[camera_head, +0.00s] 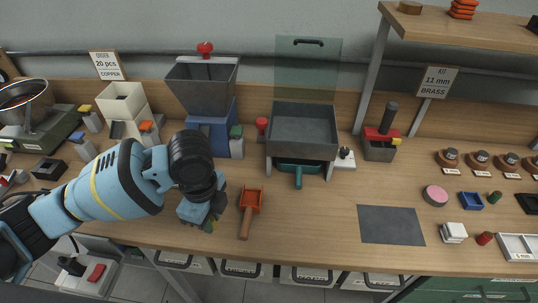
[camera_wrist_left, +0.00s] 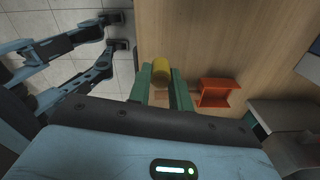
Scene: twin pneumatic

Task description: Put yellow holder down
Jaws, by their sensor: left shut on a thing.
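The yellow holder (camera_wrist_left: 161,72) shows as a small yellow cylinder between the green fingertips of my left gripper (camera_wrist_left: 161,88) in the left wrist view. The gripper is shut on it. In the head view, my left gripper (camera_head: 207,222) points down near the front edge of the wooden bench, left of the red scoop. There the wrist and gripper body hide most of the holder. I cannot tell whether the holder touches the bench. My right gripper is not in view.
The red scoop (camera_head: 250,200) lies close to the right of the gripper; it also shows in the left wrist view (camera_wrist_left: 218,92). A hopper machine (camera_head: 203,90) and a grey tray (camera_head: 304,128) stand behind. A dark grey mat (camera_head: 391,225) lies right, with clear bench before it.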

